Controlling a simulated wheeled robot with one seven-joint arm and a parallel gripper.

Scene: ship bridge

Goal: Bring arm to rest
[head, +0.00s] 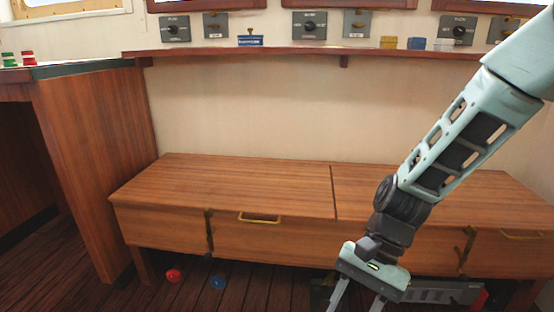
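My arm comes in from the upper right and hangs down in front of the wooden bench (240,185). My gripper (358,298) is at the bottom edge of the head view, pointing down. Its two fingers stand apart with a gap between them, and nothing shows in the gap. The fingertips are cut off by the picture's lower edge. The arm hides part of the bench's right half and front.
A red ball (173,275) and a blue ball (217,282) lie on the plank floor under the bench. A grey case (435,291) is behind my gripper, low down. A narrow shelf (250,51) runs along the wall. A wooden console (95,150) stands left.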

